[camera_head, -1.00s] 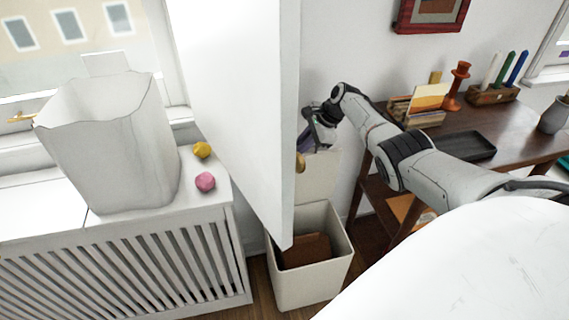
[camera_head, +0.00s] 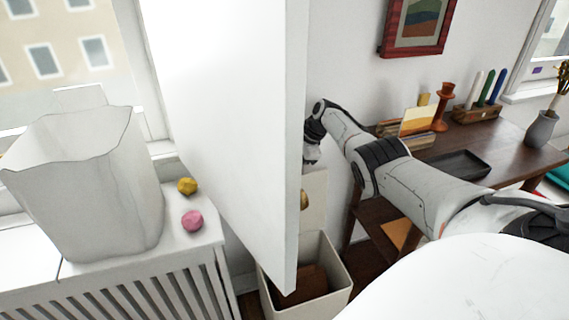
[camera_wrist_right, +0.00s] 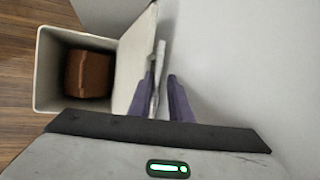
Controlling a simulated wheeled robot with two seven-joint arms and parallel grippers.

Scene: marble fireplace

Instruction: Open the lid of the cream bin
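The cream bin (camera_head: 347,282) stands on the floor behind the white door's edge, partly hidden by it. Its lid (camera_head: 316,212) stands up, and a brown object (camera_head: 312,285) shows inside. In the right wrist view the bin (camera_wrist_right: 50,70) is at left, its mouth uncovered, with the raised lid (camera_wrist_right: 128,68) along its right side. My right gripper (camera_head: 311,150) is above the lid, partly hidden by the door. Its purple fingers (camera_wrist_right: 163,98) are apart beside the lid, with a pale strip between them; I cannot tell whether they touch it. My left gripper is not in view.
A tall white door (camera_head: 235,120) stands in front of the bin. A white basket (camera_head: 85,190), a yellow lump (camera_head: 187,186) and a pink lump (camera_head: 192,221) sit on the radiator cover (camera_head: 200,243) at left. A brown desk (camera_head: 505,160) stands at right.

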